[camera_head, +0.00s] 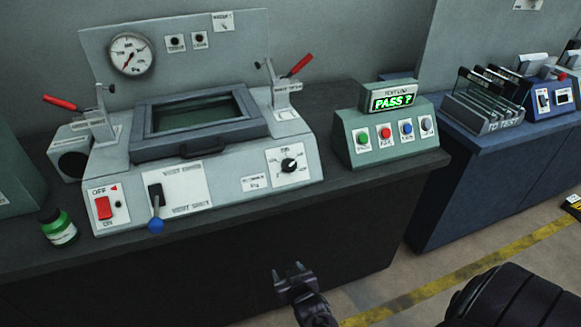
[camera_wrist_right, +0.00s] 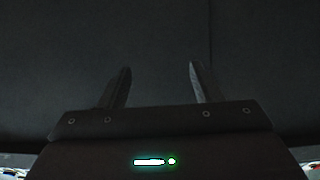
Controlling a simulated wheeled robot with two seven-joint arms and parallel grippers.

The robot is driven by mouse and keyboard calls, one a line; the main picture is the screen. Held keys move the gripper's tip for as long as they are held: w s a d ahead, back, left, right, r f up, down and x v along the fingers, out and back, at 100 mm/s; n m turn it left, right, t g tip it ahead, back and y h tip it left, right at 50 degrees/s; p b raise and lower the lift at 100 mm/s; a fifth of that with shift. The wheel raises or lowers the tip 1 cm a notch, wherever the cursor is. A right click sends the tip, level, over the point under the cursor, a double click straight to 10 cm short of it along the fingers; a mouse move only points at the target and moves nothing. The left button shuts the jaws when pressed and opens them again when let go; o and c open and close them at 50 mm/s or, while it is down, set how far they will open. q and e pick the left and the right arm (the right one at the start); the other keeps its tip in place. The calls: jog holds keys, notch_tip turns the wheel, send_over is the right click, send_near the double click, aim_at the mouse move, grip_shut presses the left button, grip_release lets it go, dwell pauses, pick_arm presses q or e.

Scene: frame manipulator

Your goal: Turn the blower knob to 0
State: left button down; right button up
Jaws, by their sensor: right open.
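The blower knob appears to be the black rotary knob (camera_head: 290,165) on a white dial plate at the right front of the grey machine (camera_head: 230,185); its labels are too small to read. My right gripper (camera_head: 291,270) is open and empty, below and in front of the bench edge, well apart from the knob. In the right wrist view its two fingers (camera_wrist_right: 160,85) stand apart before a plain dark surface. My left gripper does not show.
The machine also carries a red switch (camera_head: 103,207), a blue-tipped lever (camera_head: 156,225) and red-handled clamps. A green bottle (camera_head: 58,227) stands at the left. A green button box (camera_head: 385,135) showing "PASS ?" stands right of the machine. The bench front (camera_head: 360,225) lies behind my gripper.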

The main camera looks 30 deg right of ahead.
jog(key=w+d+r+t, duration=0.1)
jog(key=r, duration=0.4)
jog(key=w+d+r+m+t+h, duration=0.1)
jog(key=w+r, duration=0.1)
jog(key=r, duration=0.4)
jog(key=w+d+r+m+t+h, duration=0.1)
jog(key=w+d+r, duration=0.1)
jog(key=r, duration=0.3)
jog(key=shift+r+p, duration=0.2)
jog(key=shift+p, duration=0.2)
jog(key=m+t+h, duration=0.2)
send_near(291, 168)
jog(key=w, duration=0.1)
jog(key=p+x, duration=0.1)
jog(key=x, duration=0.6)
jog(key=shift+d+r+p, duration=0.1)
jog(key=shift+r+p, duration=0.05)
jog(key=shift+p, duration=0.15)
jog(key=shift+w+d, duration=0.2)
jog(key=shift+w, duration=0.25)
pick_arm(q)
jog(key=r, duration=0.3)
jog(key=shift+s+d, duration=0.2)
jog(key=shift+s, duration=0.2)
pick_arm(e)
jog(key=c, duration=1)
jog(key=shift+n, duration=0.3)
